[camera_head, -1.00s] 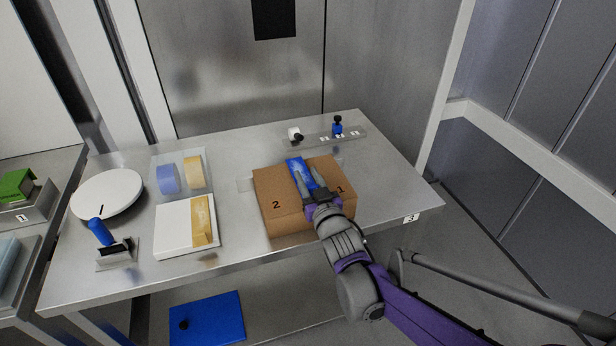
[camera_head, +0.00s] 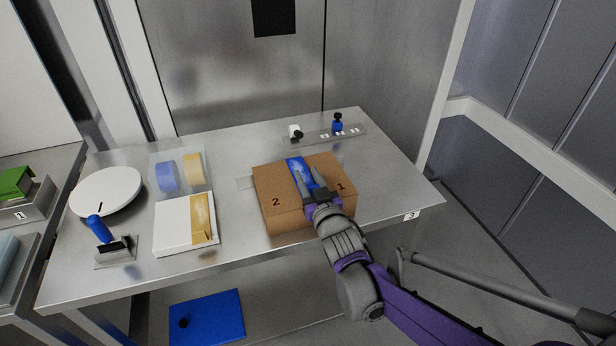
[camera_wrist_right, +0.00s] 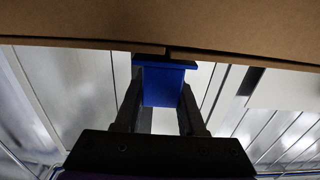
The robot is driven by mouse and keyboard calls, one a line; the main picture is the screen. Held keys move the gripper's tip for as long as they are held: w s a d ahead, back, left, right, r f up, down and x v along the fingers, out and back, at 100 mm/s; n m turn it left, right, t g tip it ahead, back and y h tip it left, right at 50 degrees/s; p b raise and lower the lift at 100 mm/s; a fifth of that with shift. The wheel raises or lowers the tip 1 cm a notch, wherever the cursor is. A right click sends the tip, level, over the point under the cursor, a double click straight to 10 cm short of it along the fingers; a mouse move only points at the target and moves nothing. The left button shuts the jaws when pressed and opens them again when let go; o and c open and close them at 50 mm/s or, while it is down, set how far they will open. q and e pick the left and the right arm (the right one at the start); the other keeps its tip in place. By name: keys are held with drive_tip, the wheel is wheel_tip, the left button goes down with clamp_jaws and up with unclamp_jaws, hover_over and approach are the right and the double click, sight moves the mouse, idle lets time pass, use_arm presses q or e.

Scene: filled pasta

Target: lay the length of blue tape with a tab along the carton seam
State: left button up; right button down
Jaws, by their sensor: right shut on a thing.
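The brown carton (camera_head: 275,190), marked 2 and 1, sits on the metal table. The blue tape (camera_head: 296,166) shows at the far part of its top, between the two numbers, and runs toward my right gripper (camera_head: 311,180). My right gripper is over the near part of the carton top, shut on the blue tape. In the right wrist view, a blue piece (camera_wrist_right: 163,88) is between the fingers, just under the carton edge (camera_wrist_right: 90,43), by a small gap in that edge. The fingers hide part of the tape and the seam. My left gripper is out of view.
A clear tray with blue and yellow tape rolls (camera_head: 167,176) stands left of the carton. In front of it is a white box (camera_head: 173,226) with a yellow strip. A white disc (camera_head: 107,190) and a blue-handled tool (camera_head: 98,229) are farther left. A small rack (camera_head: 350,133) stands behind.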

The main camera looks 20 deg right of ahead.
drive_tip(key=shift+c, duration=2.1)
unclamp_jaws()
drive_tip(key=s, duration=1)
drive_tip(key=shift+s+d, duration=0.2)
drive_tip(key=shift+s, duration=0.2)
drive_tip(key=s+f+g+p, duration=0.3)
drive_tip(key=s+g, duration=0.3)
drive_tip(key=s, duration=0.4)
drive_tip(key=s+f+g+p, duration=0.3)
drive_tip(key=s+g+p, duration=0.2)
drive_tip(key=s, duration=0.5)
drive_tip(key=shift+g+h+p, duration=0.3)
drive_tip(key=shift+g, duration=0.5)
